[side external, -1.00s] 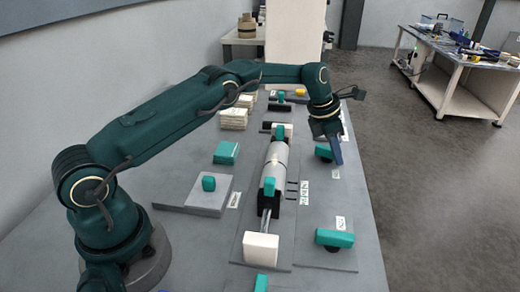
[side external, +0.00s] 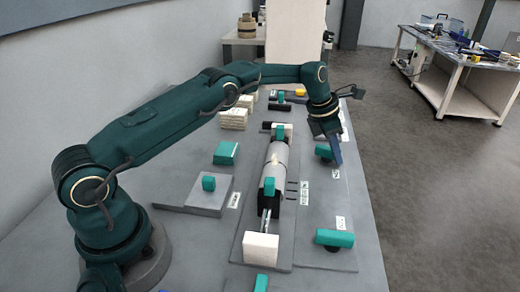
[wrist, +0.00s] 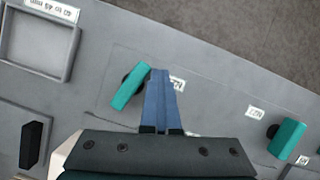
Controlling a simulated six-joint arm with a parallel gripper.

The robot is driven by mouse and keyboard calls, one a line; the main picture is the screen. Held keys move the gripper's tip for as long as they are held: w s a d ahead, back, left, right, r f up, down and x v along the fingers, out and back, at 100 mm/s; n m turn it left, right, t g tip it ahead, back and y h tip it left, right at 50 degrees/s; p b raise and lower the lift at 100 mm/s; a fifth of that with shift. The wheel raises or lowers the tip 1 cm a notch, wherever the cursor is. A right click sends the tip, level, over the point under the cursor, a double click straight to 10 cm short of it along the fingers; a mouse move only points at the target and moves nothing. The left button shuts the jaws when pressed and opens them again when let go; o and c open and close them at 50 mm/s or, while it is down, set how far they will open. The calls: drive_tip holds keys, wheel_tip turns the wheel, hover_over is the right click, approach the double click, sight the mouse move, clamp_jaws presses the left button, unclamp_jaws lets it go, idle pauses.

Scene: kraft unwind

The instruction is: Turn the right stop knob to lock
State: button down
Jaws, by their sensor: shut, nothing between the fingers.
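A teal bar-shaped knob (side external: 324,152) on a dark round base stands on the right-hand plate, beside my gripper (side external: 339,162). The wrist view shows this knob (wrist: 130,87) slanted, just left of my blue fingers (wrist: 159,73). My fingers are shut together with nothing between them, pointing down beside the knob's end. They overlap its edge in the picture; I cannot tell whether they touch it. A second teal knob (side external: 334,238) sits nearer the side camera on the same plate and shows at the right of the wrist view (wrist: 287,140).
A grey roller (side external: 274,168) with teal-topped supports runs along the table, left of the knobs. A white block (side external: 261,247) stands at its near end. An empty grey tray (wrist: 38,42) lies at upper left in the wrist view. The plate between the two knobs is clear.

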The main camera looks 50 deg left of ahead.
drive_tip(key=shift+w+a, duration=0.1)
drive_tip(key=shift+a, duration=0.75)
drive_tip(key=shift+d, duration=0.15)
drive_tip(key=shift+s+d, duration=1.3)
drive_tip(key=shift+d, duration=0.05)
drive_tip(key=s+d+r+t, duration=0.1)
drive_tip(key=s+r, duration=0.2)
drive_tip(key=r, duration=0.6)
drive_tip(key=s+d+r+t, duration=0.1)
drive_tip(key=s+d+r, duration=0.15)
drive_tip(key=r, duration=0.65)
drive_tip(key=s+a+r+m, duration=0.2)
drive_tip(key=s+r+m, duration=0.4)
drive_tip(key=s, duration=0.4)
drive_tip(key=s+a+f+m+y, duration=0.1)
drive_tip(key=s+f+m, duration=0.4)
drive_tip(key=m, duration=0.7)
drive_tip(key=s+a+f+m+y, duration=0.1)
drive_tip(key=s+f+m, duration=0.4)
drive_tip(key=s+m, duration=0.5)
drive_tip(key=shift+a+f+m, duration=0.25)
drive_tip(key=shift+f+m, duration=0.15)
drive_tip(key=shift+m, duration=0.6)
